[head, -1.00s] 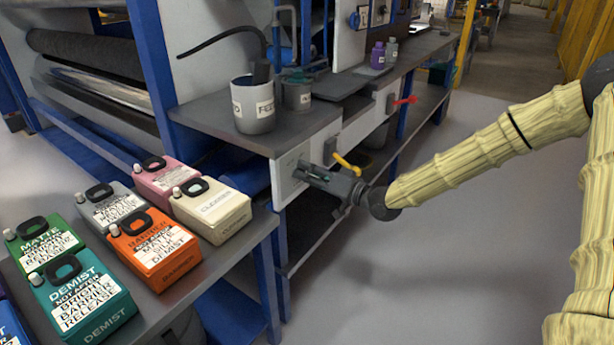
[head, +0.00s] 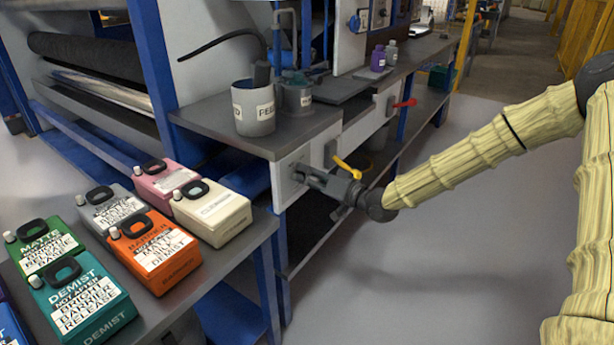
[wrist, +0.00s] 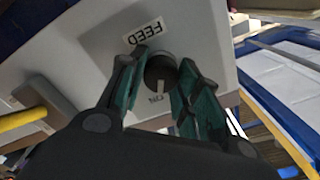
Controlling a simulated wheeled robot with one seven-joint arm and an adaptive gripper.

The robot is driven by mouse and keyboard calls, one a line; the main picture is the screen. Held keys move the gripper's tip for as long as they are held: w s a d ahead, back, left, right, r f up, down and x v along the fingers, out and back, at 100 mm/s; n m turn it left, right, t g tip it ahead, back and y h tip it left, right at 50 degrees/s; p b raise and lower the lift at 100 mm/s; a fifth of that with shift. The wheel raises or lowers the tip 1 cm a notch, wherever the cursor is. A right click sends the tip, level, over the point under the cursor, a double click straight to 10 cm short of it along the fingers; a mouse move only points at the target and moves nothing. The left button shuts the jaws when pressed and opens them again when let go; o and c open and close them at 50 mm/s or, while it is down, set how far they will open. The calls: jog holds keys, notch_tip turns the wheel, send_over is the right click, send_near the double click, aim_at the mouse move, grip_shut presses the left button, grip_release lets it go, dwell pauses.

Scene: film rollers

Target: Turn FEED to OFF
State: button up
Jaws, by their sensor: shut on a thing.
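The FEED knob (wrist: 160,72) is a dark round knob on the white panel (wrist: 205,35), below its FEED label (wrist: 147,28) in the wrist view. Its pale pointer mark is turned toward the ON label (wrist: 157,98). No OFF label is readable; a finger may hide it. My gripper (wrist: 160,82) has its two green-padded fingers on either side of the knob and is shut on it. In the head view my gripper (head: 303,174) reaches the front panel (head: 287,188) from the right and hides the knob.
A yellow-handled lever (head: 346,167) sticks out just right of my gripper and shows in the wrist view (wrist: 25,118). A red lever (head: 404,103) is farther along. The FEED pot (head: 253,108) stands on the bench above. Several labelled bottles stand on the near table (head: 205,262).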

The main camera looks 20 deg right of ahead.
jog(key=n+p, duration=0.1)
jog(key=n, duration=0.5)
jog(key=shift+a, duration=0.1)
jog(key=n, duration=0.5)
jog(key=shift+s, duration=0.1)
jog(key=shift+n, duration=0.4)
jog(key=o, duration=1)
jog(key=shift+s, duration=0.1)
jog(key=v, duration=1.2)
